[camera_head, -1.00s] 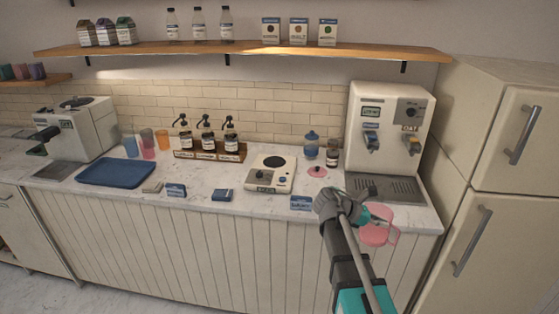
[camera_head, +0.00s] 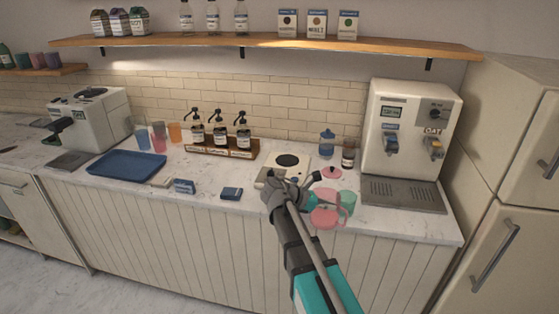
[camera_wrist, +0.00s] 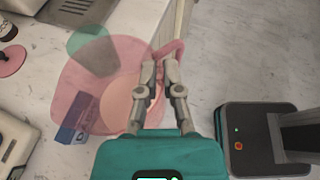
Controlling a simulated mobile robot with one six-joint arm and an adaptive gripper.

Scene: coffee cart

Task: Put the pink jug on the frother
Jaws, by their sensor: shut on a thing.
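The see-through pink jug (camera_head: 323,216) hangs near the counter's front edge, left of the white dispenser. My gripper (camera_wrist: 166,66) is shut on the jug's handle. In the wrist view the jug (camera_wrist: 75,78) is close to the camera, its mouth facing up. The frother (camera_head: 270,176) is a white unit with a round black plate, on the counter to the left of and behind the jug. My arm and gripper cover its front part. It partly shows at the wrist view's lower left edge (camera_wrist: 14,142).
A green cup (camera_head: 348,202) stands on the counter right beside the jug and shows through it in the wrist view. A pink disc (camera_head: 332,173), blue canister (camera_head: 327,145) and dark bottle (camera_head: 348,155) stand behind. The dispenser (camera_head: 410,130) is right.

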